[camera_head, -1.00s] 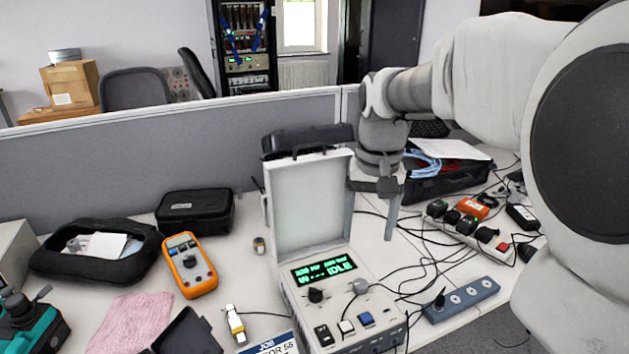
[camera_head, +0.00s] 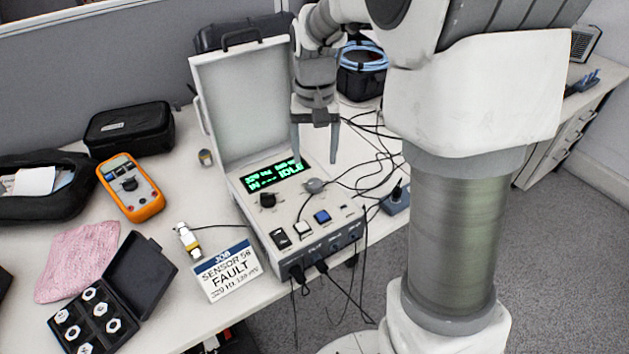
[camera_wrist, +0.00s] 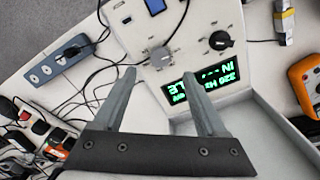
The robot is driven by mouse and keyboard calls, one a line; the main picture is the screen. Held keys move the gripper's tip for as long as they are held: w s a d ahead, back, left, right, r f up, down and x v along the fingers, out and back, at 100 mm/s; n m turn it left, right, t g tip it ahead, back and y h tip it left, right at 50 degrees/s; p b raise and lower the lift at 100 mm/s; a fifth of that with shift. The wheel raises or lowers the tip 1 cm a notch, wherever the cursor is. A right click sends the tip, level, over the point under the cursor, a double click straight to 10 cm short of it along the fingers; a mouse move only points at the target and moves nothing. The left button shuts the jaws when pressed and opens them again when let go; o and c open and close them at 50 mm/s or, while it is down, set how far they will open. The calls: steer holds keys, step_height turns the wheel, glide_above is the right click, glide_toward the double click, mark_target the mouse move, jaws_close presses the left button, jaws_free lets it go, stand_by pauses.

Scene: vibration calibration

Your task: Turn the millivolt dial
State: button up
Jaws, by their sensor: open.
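The calibrator (camera_head: 284,240) is an open case with a green display (camera_head: 273,177) reading IDLE. Its panel has a black pointer knob (camera_head: 267,200) and a grey knob (camera_head: 315,186); I cannot read which is labelled millivolt. In the wrist view the black knob (camera_wrist: 221,40) is at upper right and the grey knob (camera_wrist: 160,56) near the middle. My gripper (camera_head: 315,158) is open and empty, pointing down above the panel. In the wrist view, the grey knob appears between and beyond the fingertips (camera_wrist: 159,74), with no contact visible.
The raised lid (camera_head: 238,92) stands behind the panel. A small yellow-and-white sensor (camera_head: 187,240), an orange multimeter (camera_head: 130,188) and an open black case (camera_head: 112,300) lie to the left. Cables run right of the calibrator.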

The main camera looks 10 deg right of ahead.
mark_target(315, 182)
step_height(315, 182, down, 7)
steer(key=shift+f+b, duration=0.15)
steer(key=shift+b, duration=0.65)
